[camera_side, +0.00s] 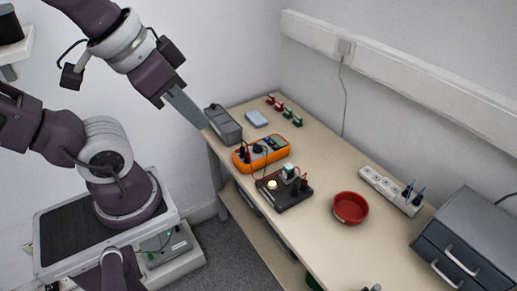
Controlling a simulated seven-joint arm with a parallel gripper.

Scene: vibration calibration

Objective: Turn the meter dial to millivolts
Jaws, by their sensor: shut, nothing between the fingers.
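The orange multimeter (274,156) lies on the near left part of the bench, with dark leads plugged in at its left end. Its dark dial (257,148) shows near the middle of its face, too small to read its setting. My gripper (204,124) is shut and empty, its long grey fingers pointing down and right. The tips are left of the meter in the picture, beside the grey box, and apart from the dial. Whether the tips touch the grey box cannot be told.
A grey box (226,127) stands left of the meter. A dark unit with a lit yellow lamp (272,184) sits just in front. A red bowl (350,208), white power strip (385,187) and grey drawer cabinet (470,246) stand to the right. Red and green clips lie behind.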

